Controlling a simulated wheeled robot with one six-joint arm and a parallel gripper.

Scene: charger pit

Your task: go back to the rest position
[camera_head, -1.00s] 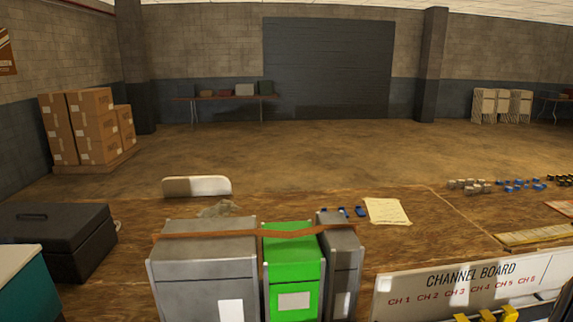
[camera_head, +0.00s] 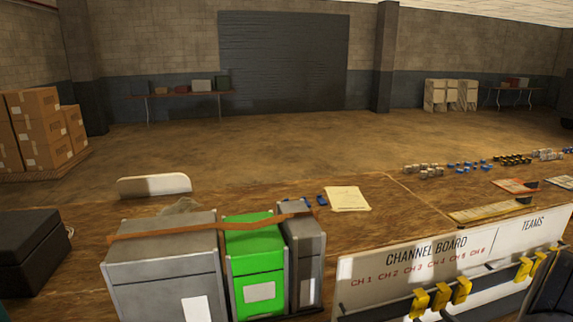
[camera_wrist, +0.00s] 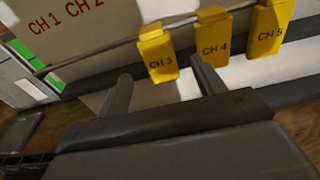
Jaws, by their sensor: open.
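My gripper (camera_wrist: 162,82) shows in the wrist view with its two dark fingers apart. Nothing is visibly held between them. It faces the channel board (camera_wrist: 95,30), where yellow tags hang from a rail: CH 3 (camera_wrist: 158,55), CH 4 (camera_wrist: 213,38) and CH 5 (camera_wrist: 269,28). The CH 3 tag appears just beyond the gap between the fingers; I cannot tell the exact distance. In the head view the channel board (camera_head: 400,268) stands at the lower right, with yellow tags on its rail. My gripper cannot be made out there.
Grey and green boxes (camera_head: 255,262) with an orange strap stand left of the board. A black case (camera_head: 28,245) is at the far left. A paper note (camera_head: 347,199) and several small blue and grey items (camera_head: 468,167) lie on the wooden table. Open floor (camera_head: 270,145) lies beyond.

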